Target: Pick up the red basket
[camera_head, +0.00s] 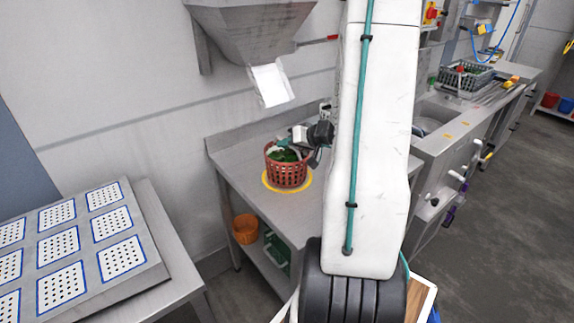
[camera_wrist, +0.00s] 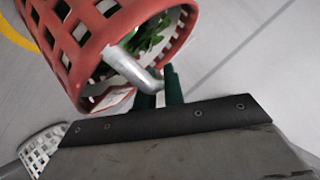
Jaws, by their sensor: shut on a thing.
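The red basket (camera_head: 287,175) is a round lattice basket with green leaves in it. It stands upright on the steel table, within a yellow ring (camera_head: 268,186), under the hopper's chute. In the wrist view the red basket (camera_wrist: 90,35) fills the upper left, with its rim and a grey metal handle (camera_wrist: 132,68) towards me. My gripper (camera_wrist: 162,90) is shut on the handle with its green fingers at the basket's rim. In the head view my gripper (camera_head: 303,142) is at the basket's upper right, partly hidden by my arm.
A steel hopper (camera_head: 250,25) with a white chute (camera_head: 270,84) hangs above the table (camera_head: 240,165). An orange basket (camera_head: 245,229) and a green crate (camera_head: 277,250) sit on the shelf below. A perforated panel (camera_head: 75,245) stands at left, and a sink (camera_head: 432,116) at right.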

